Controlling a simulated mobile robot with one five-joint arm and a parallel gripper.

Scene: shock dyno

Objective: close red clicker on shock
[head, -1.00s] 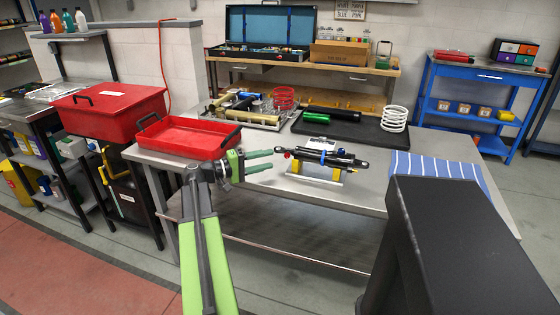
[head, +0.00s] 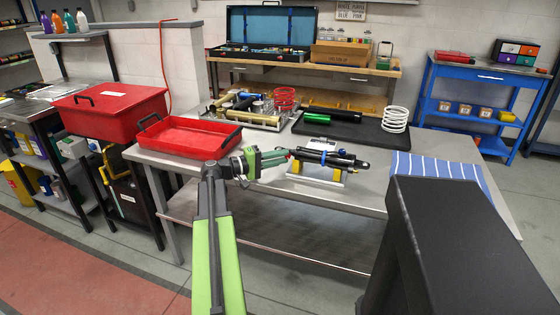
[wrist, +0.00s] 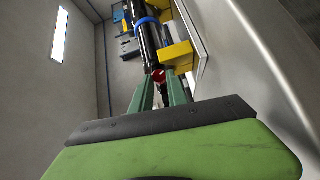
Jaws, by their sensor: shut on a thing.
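The shock (head: 330,158) is a dark cylinder lying level on a low stand with yellow supports (head: 296,167) on the steel table. The red clicker (wrist: 158,75) is at the shock's near end in the wrist view, between the green fingertips. My gripper (head: 288,156) reaches in from the left, and its fingers are shut on the clicker. The gripper also shows in the wrist view (wrist: 161,92). In the head view the clicker is mostly hidden by the fingers.
A red open tray (head: 190,136) stands on the table to the left of my gripper. A blue striped cloth (head: 436,168) lies to the right. The table front is clear.

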